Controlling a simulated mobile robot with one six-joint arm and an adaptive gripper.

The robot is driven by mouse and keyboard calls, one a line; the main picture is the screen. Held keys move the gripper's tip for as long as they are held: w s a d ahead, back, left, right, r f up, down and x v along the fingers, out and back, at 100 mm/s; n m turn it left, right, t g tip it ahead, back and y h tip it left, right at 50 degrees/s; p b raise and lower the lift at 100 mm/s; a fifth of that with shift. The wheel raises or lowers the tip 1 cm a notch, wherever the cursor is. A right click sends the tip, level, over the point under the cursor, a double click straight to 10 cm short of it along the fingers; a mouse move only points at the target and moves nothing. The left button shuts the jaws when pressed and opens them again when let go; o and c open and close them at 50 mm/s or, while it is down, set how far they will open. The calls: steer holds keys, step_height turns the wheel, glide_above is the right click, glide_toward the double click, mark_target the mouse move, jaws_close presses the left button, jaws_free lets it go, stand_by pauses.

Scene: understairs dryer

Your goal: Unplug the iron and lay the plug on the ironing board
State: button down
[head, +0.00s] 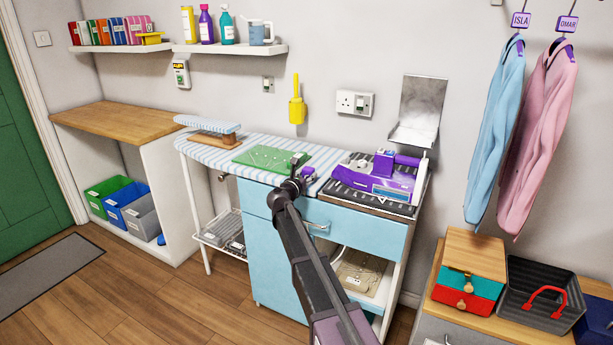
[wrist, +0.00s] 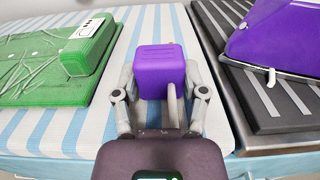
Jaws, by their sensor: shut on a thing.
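My gripper (head: 297,180) is shut on a purple plug (wrist: 158,62), with one finger on each side of it in the wrist view. A short pale stem, perhaps its cord, shows at the plug's near side. The plug is over the blue-and-white striped ironing board (wrist: 62,124), between a green pad and a dark ribbed stand; I cannot tell whether it touches the cloth. The board also shows in the head view (head: 222,160). The purple iron (head: 372,181) rests on the dark stand (head: 350,178) at the board's right. The wall socket (head: 347,103) shows no plug in it.
A green pad (head: 262,160) lies left of my gripper, with a raised block (wrist: 90,45) at its edge. A metal holder (head: 420,110) and a yellow holder (head: 297,108) are on the wall behind. The board's left part has bare cloth near the small sleeve board (head: 207,124).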

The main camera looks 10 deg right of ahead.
steer(key=shift+c, duration=0.3)
jaws_free()
steer(key=shift+s, duration=0.1)
steer(key=v, duration=1.2)
stand_by(0.7)
